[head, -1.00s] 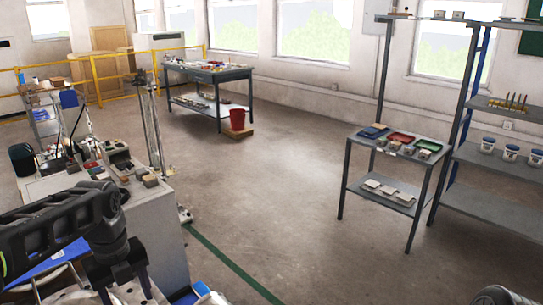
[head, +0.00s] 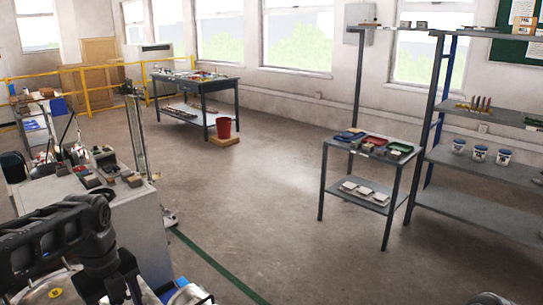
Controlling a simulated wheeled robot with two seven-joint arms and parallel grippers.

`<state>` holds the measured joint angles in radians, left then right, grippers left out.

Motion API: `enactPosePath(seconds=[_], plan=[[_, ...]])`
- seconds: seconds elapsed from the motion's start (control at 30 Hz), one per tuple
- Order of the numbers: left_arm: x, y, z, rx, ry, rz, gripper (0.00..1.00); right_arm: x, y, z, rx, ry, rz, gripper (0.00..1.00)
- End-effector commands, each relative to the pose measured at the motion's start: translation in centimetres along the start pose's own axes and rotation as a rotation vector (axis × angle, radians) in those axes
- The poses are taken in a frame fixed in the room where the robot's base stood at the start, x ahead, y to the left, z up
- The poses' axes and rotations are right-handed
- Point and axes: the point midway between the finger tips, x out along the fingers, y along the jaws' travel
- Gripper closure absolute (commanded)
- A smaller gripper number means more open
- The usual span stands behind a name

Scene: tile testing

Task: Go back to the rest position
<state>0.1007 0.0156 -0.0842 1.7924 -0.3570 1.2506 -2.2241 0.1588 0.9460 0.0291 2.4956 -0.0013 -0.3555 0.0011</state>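My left gripper (head: 118,290) is at the lower left of the head view, at the end of my black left arm. Its fingers point down and run to the bottom edge, and their tips are cut off, so I cannot tell whether it is open or shut. Only a small dark piece of my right arm shows at the bottom right edge. My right gripper is out of view.
A cluttered pale bench (head: 140,215) stands close at the left. A small table with trays (head: 345,196) and a tall shelf (head: 460,207) stand at the right. A dark table (head: 218,84) and a red bucket (head: 223,128) are farther back. The middle floor is clear.

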Motion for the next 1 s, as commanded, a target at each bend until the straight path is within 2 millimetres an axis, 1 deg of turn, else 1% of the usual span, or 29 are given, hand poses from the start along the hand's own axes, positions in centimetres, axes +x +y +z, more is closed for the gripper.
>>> enactPosePath(seconds=[0.17,0.27,0.37,0.47,0.53,0.57,0.6,0.67,0.7,0.77,0.8,0.87,0.9,0.97,1.0], plan=[[0.1,-1.5,0.8,-0.154,-0.032,-0.065,0.39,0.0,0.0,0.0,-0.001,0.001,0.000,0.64],[0.3,-2.8,1.3,-0.271,-0.046,-0.121,0.39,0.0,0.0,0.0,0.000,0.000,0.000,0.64],[0.8,-4.5,1.6,-0.418,-0.050,-0.195,0.39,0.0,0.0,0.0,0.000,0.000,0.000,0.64],[2.1,-6.7,1.5,-0.592,-0.031,-0.273,0.39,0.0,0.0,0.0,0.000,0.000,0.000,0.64],[3.6,-8.5,1.0,-0.740,0.003,-0.330,0.39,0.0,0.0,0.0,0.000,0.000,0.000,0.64],[4.7,-9.4,0.6,-0.815,0.027,-0.352,0.39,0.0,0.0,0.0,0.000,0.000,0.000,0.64],[6.3,-10.7,-0.1,-0.925,0.065,-0.381,0.39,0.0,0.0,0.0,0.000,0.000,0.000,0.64],[9.3,-12.6,-1.6,-1.114,0.141,-0.414,0.39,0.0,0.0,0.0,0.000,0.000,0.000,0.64],[11.7,-13.7,-2.9,-1.251,0.200,-0.426,0.39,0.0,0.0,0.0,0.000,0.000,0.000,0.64],[15.7,-14.7,-5.5,-1.461,0.295,-0.418,0.39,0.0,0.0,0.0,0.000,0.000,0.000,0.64],[18.4,-15.0,-7.6,-1.602,0.358,-0.400,0.39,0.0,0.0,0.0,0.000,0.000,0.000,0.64],[22.3,-14.8,-10.8,-1.798,0.437,-0.353,0.39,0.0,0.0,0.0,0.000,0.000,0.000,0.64],[24.7,-14.2,-12.9,-1.917,0.478,-0.314,0.39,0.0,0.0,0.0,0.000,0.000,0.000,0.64],[28.0,-12.8,-16.3,-2.071,0.519,-0.243,0.39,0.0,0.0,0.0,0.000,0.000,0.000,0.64],[29.9,-11.6,-18.6,-2.152,0.532,-0.190,0.39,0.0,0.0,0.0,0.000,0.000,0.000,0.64]])
